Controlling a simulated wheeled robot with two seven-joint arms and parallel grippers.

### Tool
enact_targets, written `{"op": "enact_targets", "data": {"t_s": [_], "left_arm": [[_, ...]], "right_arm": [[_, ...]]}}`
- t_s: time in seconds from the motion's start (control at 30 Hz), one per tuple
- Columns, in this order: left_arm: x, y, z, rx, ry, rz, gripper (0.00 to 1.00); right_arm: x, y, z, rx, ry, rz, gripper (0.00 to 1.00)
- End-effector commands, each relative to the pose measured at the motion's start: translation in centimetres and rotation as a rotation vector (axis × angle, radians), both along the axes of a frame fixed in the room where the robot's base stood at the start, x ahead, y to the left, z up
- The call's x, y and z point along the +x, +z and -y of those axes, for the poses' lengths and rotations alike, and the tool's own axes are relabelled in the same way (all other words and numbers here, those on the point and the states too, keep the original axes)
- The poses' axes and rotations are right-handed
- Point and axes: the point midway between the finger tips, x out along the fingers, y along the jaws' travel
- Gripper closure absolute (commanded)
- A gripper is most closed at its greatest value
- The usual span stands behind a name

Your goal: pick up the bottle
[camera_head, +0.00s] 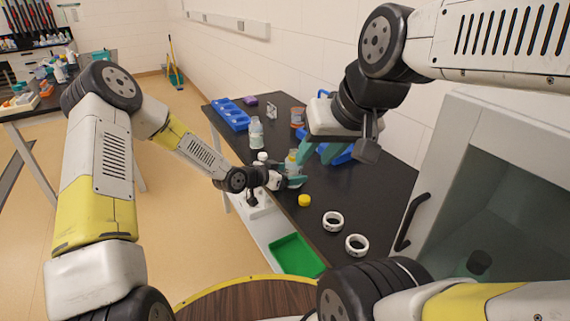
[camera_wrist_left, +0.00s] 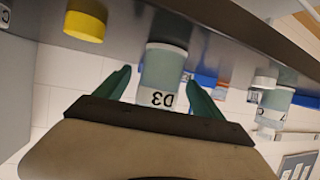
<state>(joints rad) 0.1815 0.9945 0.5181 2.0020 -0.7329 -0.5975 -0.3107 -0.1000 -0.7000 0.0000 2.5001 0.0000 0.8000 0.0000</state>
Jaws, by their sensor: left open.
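A bottle with a "D3" label (camera_wrist_left: 163,75) stands between the teal fingers of my left gripper (camera_wrist_left: 161,92) in the left wrist view, which looks upside down. The fingers are apart, with a gap visible on both sides of the bottle. In the head view, my left gripper (camera_head: 290,178) is low over the black bench, and a bottle (camera_head: 291,160) shows just behind it, partly hidden. My right gripper (camera_head: 318,153) hangs above the bench, its teal fingers looking apart, with nothing seen between them.
A clear bottle (camera_head: 256,132) and a blue rack (camera_head: 230,113) stand farther back. A glass-fronted cabinet (camera_head: 490,190) is at the right. A green tray (camera_head: 297,256) lies lower down.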

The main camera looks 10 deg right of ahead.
Motion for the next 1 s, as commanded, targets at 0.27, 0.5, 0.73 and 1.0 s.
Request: {"op": "enact_targets", "data": {"t_s": [0.27,0.5,0.73,1.0], "left_arm": [[2.0,-1.3,3.2,0.001,-0.001,-0.001,0.21],[2.5,-1.7,3.8,0.003,0.000,-0.002,0.21],[2.4,-1.6,3.8,0.003,0.000,-0.002,0.49],[2.5,-1.6,3.8,0.001,0.000,-0.001,1.00]], "right_arm": [[0.0,0.0,0.0,0.000,0.000,0.000,0.64],[0.0,0.0,0.0,0.000,0.000,0.000,0.64],[0.0,0.0,0.0,0.000,0.000,0.000,0.64],[0.0,0.0,0.0,0.000,0.000,0.000,0.64]]}}
